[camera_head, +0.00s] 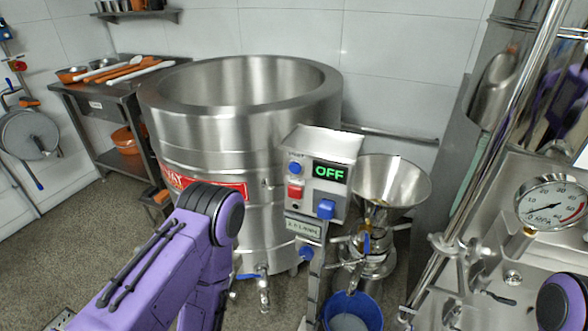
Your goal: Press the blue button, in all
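The grey control box (321,174) stands on a post in front of the large steel vat. Its face carries a round blue button (295,168) at the upper left and a red button (294,191) below it. A green display (329,172) reads OFF. A larger blue knob or switch (326,209) sits at the lower right of the box. My purple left arm comes in from the left and bends down below and left of the box, apart from the buttons in the picture. Its gripper is out of view. Only a small part of my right arm shows at the lower right edge; its gripper is out of view.
The large steel vat (240,130) stands behind the box. A steel funnel (388,184) of the mill is just right of it, with a blue bucket (352,312) below. A machine with a pressure gauge (551,205) fills the right side. A side table (100,88) stands back left.

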